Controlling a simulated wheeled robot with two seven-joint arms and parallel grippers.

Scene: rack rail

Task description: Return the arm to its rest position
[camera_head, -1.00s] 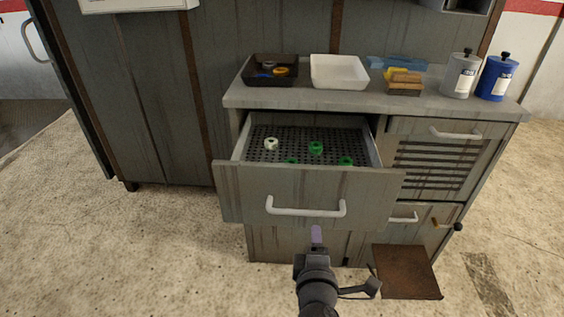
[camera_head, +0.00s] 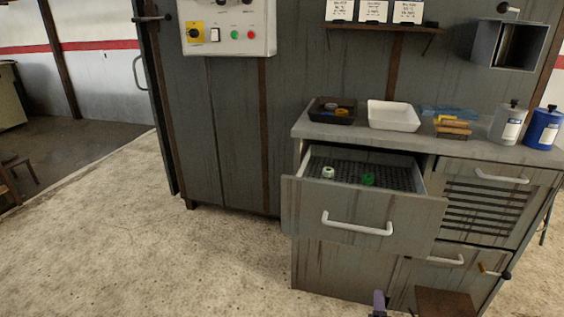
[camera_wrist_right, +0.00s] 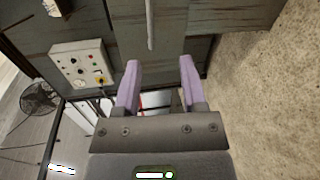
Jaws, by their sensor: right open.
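My right gripper (camera_wrist_right: 160,88) shows in the right wrist view with its two purple fingers apart and nothing between them. In the head view only a purple fingertip of my right gripper (camera_head: 379,302) shows at the bottom edge, below the open drawer (camera_head: 362,213) and apart from it. The drawer holds a white ring-shaped part (camera_head: 328,172) and green parts (camera_head: 368,179) on a perforated bottom. My left gripper is not in view.
The bench top (camera_head: 310,130) carries a black tray (camera_head: 318,115), a white tray (camera_head: 394,116), sponges (camera_head: 453,127) and two bottles (camera_head: 508,121). A brown panel (camera_head: 445,302) is low at the right. A control box (camera_head: 228,28) hangs on the cabinet.

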